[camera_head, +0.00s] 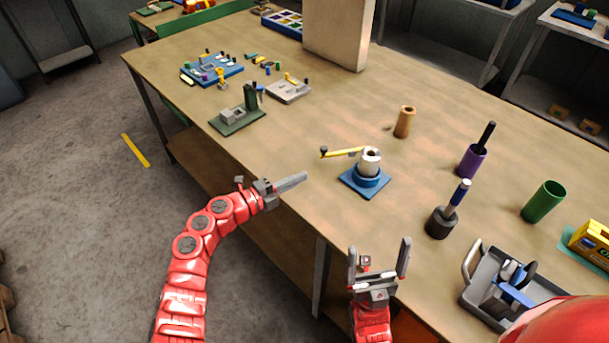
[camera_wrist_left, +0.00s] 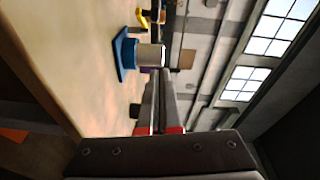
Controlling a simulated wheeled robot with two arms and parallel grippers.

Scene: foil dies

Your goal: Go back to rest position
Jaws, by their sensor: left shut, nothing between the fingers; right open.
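My left gripper (camera_head: 291,183) is shut and empty at the table's front edge, left of the blue stand. Its closed fingers (camera_wrist_left: 163,100) also show in the left wrist view. My right gripper (camera_head: 379,262) is open and empty, with its fingers spread upward, near the front edge and below the blue stand in the picture. The blue stand (camera_head: 364,184) holds a white cylinder (camera_head: 370,161), with a yellow arm (camera_head: 340,152) reaching left. The stand and cylinder also show sideways in the left wrist view. Both grippers are apart from it.
The wooden table (camera_head: 300,123) holds a grey tray (camera_head: 470,293), a dark pot (camera_head: 441,222), a purple cup (camera_head: 470,160), a green cup (camera_head: 543,201) and an orange cylinder (camera_head: 404,121) at right. A green fixture (camera_head: 238,119) stands at left. Open floor (camera_head: 90,200) lies left of the table.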

